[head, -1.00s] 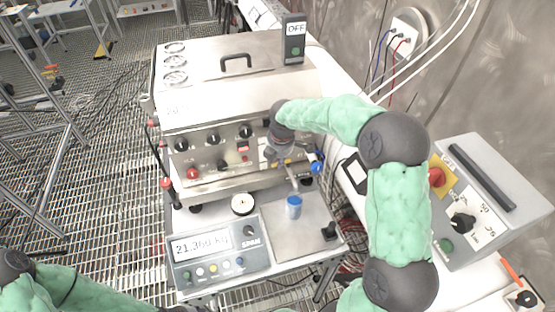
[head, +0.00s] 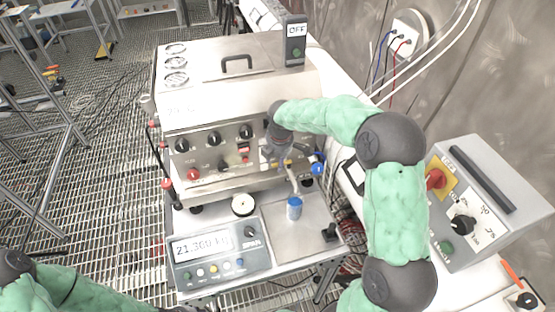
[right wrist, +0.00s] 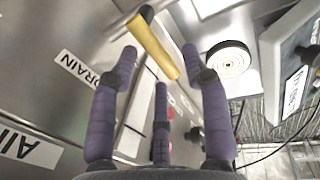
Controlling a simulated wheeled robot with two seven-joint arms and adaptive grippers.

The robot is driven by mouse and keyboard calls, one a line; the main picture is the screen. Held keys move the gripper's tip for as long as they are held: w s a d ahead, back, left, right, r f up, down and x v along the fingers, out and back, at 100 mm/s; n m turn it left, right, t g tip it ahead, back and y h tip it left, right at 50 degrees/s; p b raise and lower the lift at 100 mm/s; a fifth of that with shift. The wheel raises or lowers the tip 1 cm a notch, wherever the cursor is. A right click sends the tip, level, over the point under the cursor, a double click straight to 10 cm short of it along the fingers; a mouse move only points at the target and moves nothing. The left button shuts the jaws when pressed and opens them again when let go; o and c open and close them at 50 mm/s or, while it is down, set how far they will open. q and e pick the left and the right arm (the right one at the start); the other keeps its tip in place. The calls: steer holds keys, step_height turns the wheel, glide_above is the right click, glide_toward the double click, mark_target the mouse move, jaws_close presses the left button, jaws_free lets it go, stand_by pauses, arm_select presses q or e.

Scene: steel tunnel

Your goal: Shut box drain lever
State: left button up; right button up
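The steel box (head: 210,108) stands on the bench with a panel of knobs on its front. My right gripper (head: 283,160) is at the right part of this front and hides some of it. In the right wrist view a yellow lever (right wrist: 155,47) stands out near a DRAIN label (right wrist: 77,67). The three dark fingers of my right gripper (right wrist: 160,75) are spread and open, with the lever's end between the fingertips. I cannot tell whether any finger touches it. My left arm shows at the bottom left of the head view; its gripper is out of view.
A blue-handled valve (head: 317,167) is just right of my right gripper. A grey control box (head: 480,205) stands right of my right arm.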

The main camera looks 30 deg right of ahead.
step_height(320, 180, up, 12)
steer(key=s, duration=0.2)
steer(key=shift+s+a, duration=0.15)
steer(key=shift+a, duration=0.15)
stand_by(0.6)
